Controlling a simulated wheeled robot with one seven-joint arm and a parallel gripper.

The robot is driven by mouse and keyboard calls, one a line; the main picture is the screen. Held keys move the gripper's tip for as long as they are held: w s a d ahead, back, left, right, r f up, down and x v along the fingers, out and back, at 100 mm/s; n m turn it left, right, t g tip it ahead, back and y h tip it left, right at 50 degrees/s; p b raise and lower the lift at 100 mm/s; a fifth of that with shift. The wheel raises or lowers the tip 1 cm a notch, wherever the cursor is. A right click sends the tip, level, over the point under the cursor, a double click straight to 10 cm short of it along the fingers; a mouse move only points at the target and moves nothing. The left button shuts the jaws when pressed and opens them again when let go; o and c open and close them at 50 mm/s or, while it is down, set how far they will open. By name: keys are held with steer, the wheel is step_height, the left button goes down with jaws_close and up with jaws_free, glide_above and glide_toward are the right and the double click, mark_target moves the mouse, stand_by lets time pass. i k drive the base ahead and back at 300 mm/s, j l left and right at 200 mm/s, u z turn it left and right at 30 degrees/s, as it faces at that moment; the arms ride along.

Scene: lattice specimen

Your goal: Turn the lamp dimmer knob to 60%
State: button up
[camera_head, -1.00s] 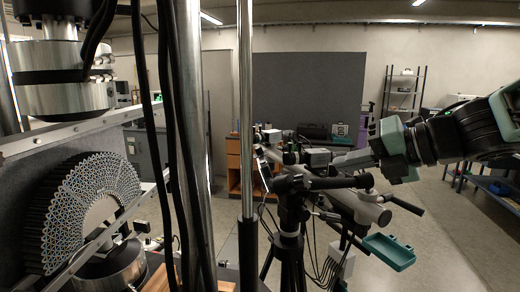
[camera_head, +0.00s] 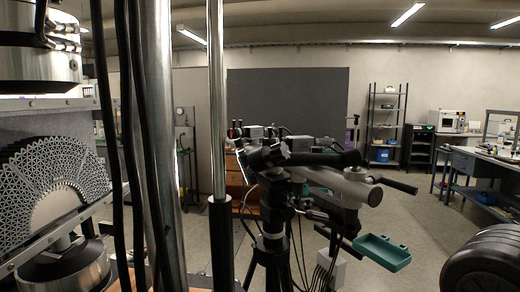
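I cannot make out a lamp dimmer knob in this view. A black tripod (camera_head: 273,222) stands in the middle and carries a horizontal arm with a grey cylinder (camera_head: 345,187) and black handles. A small light-grey box (camera_head: 330,269) hangs low beside the tripod among several cables; I cannot tell whether it bears a knob. My gripper is out of view. A black ribbed rounded part at the lower right edge may belong to my arm.
The fan-shaped lattice specimen (camera_head: 48,185) sits in the test frame at left. A thick steel column (camera_head: 155,130) and dark cables block part of the view. A teal tray (camera_head: 383,252) sticks out right of the tripod. Clear floor lies beyond it; a workbench (camera_head: 483,170) stands at right.

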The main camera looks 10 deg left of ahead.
mark_target(238, 143)
steer(key=i+l+z, duration=0.25)
steer(key=i, duration=0.25)
steer(key=i+l+z, duration=0.25)
steer(key=i, duration=0.2)
steer(key=i+l, duration=0.1)
steer(key=i, duration=0.3)
steer(key=i+l+z, duration=0.1)
steer(key=i, duration=0.25)
steer(key=i+u, duration=0.15)
steer(key=u, duration=0.2)
steer(key=i+l+u, duration=0.1)
steer(key=u, duration=0.25)
steer(key=i+l+u, duration=0.1)
steer(key=u, duration=0.25)
steer(key=l, duration=0.1)
